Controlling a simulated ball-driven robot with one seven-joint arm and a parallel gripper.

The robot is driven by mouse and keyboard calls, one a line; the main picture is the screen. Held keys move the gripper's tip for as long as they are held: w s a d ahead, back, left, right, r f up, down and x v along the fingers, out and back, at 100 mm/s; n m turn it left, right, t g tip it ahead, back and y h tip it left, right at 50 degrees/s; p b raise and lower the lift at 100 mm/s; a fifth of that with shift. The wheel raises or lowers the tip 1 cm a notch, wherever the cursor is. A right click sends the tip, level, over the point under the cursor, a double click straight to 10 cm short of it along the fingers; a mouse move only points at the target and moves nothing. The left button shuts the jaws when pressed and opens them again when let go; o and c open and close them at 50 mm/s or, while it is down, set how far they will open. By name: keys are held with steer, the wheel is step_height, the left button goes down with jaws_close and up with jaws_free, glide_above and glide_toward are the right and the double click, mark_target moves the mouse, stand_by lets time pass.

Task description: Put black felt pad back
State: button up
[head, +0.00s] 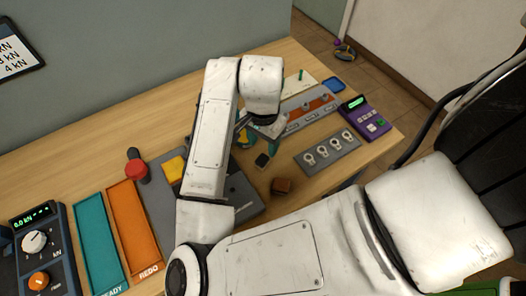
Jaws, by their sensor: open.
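A small dark rectangle (262,160), which looks like the black felt pad, lies on the wooden table just below my gripper in the picture. It is too small to make out its texture. My gripper (256,131) is open and points down over the table, close to the dark rectangle and apart from it as far as I can see.
A grey holder with several pale rings (331,151) and a purple meter (364,115) stand at right. Teal (98,240) and orange (133,228) trays lie at left. A grey device (243,197) is partly behind my arm.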

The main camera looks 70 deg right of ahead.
steer(key=shift+r, duration=2.25)
